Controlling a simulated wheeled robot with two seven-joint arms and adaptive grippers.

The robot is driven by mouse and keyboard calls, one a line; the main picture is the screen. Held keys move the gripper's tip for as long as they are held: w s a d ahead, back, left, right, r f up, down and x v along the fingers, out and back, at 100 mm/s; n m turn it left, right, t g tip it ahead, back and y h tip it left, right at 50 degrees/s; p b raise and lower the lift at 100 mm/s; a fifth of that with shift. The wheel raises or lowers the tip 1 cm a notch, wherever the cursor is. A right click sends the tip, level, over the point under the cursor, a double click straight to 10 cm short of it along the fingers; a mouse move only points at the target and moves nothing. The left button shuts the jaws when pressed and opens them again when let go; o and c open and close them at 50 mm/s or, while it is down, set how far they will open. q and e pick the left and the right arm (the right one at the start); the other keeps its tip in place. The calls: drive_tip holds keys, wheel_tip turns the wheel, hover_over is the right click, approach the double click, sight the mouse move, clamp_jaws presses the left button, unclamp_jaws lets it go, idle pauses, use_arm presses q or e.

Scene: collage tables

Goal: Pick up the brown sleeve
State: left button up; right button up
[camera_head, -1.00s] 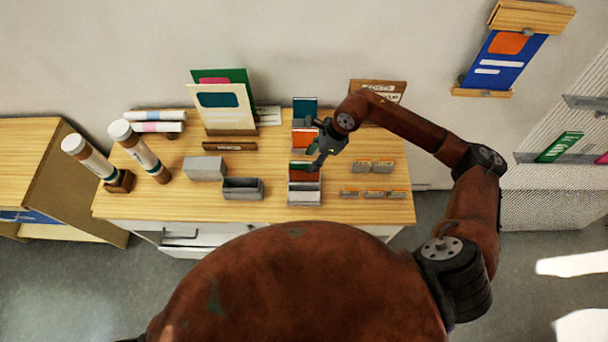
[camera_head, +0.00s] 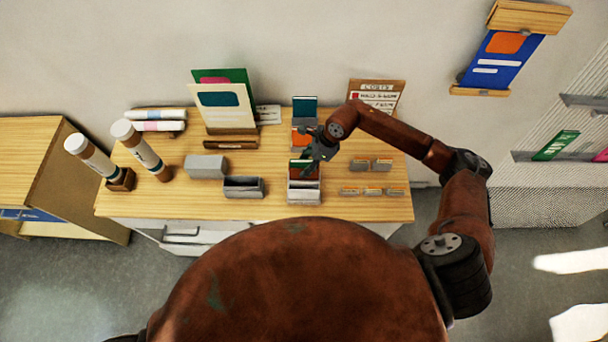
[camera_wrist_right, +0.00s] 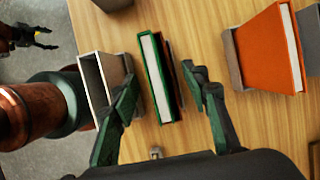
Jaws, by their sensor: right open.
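In the head view the green top (camera_head: 300,165) shows by the holder, partly hidden by the gripper. A dark gripper, likely my left (camera_wrist_right: 36,38), is small at the wrist view's upper left.
An orange block (camera_wrist_right: 268,52) stands right of the fingers in the wrist view. An empty grey box (camera_head: 243,188) and a grey block (camera_head: 205,167) are to the left. Small card holders (camera_head: 371,191) are to the right. A wooden sign (camera_head: 375,95) stands behind.

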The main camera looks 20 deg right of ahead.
drive_tip(key=shift+f+b, duration=0.15)
drive_tip(key=shift+b, duration=0.15)
drive_tip(key=shift+c, duration=0.4)
clamp_jaws()
idle(0.3)
